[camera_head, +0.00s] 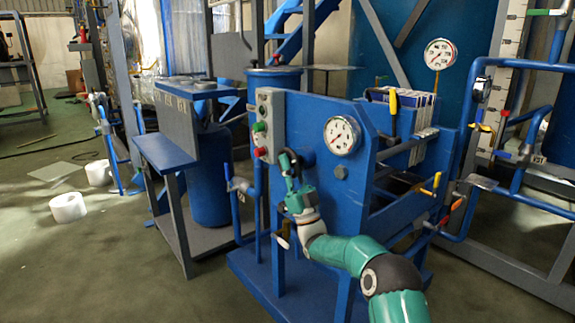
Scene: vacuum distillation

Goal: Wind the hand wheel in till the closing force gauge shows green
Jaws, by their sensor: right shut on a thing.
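The closing force gauge (342,136) is a round white dial on the front of the blue filter-press-like frame. Its needle and any green band are too small to read. My right arm reaches in from the lower right. My right gripper (290,163) is at the frame's front face, left of and a little below the gauge. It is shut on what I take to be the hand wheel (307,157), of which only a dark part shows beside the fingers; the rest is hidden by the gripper. My left gripper is not in view.
A grey control box (267,124) with green and red buttons stands just left of my gripper. White plates (400,99) sit in the frame behind. A blue bench (165,150) is at the left, pipes with valves at the right. White rolls (68,207) lie on open floor.

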